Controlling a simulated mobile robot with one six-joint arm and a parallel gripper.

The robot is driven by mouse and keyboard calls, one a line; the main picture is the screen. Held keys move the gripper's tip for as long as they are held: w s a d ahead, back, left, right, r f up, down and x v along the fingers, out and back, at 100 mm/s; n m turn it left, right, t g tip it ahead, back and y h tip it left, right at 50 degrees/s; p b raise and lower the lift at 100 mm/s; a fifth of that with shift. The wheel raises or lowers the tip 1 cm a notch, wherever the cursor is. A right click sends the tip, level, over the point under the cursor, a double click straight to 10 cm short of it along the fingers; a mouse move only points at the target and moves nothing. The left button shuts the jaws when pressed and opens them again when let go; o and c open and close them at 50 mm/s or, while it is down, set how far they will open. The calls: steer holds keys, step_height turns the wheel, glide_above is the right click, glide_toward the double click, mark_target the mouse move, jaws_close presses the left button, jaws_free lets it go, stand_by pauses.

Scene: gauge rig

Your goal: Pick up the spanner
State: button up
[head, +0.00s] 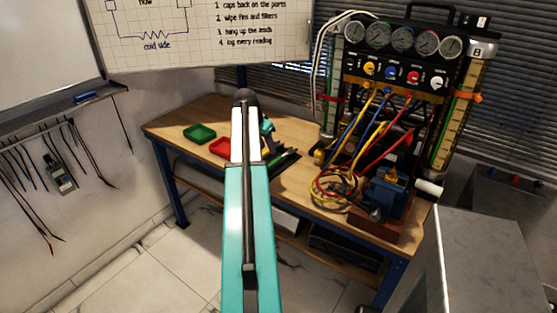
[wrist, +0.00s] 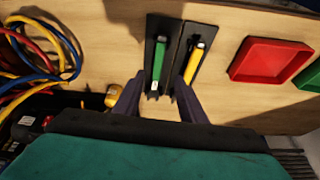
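I cannot clearly make out a spanner in either view. In the wrist view, a green-handled tool (wrist: 158,62) and a yellow-handled tool (wrist: 194,62) lie side by side in narrow black holders on the wooden bench (wrist: 100,30); they are too small to name. My gripper (wrist: 158,100) is open, its two dark fingers apart at the near end of the holders. Nothing shows between the fingertips. In the head view my teal and white arm stretches over the bench and hides part of it, including my gripper.
A red tray (head: 221,149) and a green tray (head: 199,133) sit on the bench's left. A gauge rig (head: 405,50) with coiled hoses (head: 340,185) and a blue vise (head: 388,185) fill the right. A grey cabinet (head: 495,250) stands front right.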

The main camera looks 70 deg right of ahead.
mark_target(274, 161)
steer(key=shift+x, duration=1.8)
steer(key=shift+p, duration=0.3)
steer(key=shift+s+p+x, duration=0.25)
steer(key=shift+p+x, duration=0.45)
steer(key=shift+x, duration=1.85)
steer(key=shift+a, duration=0.1)
steer(key=shift+c, duration=0.5)
jaws_close()
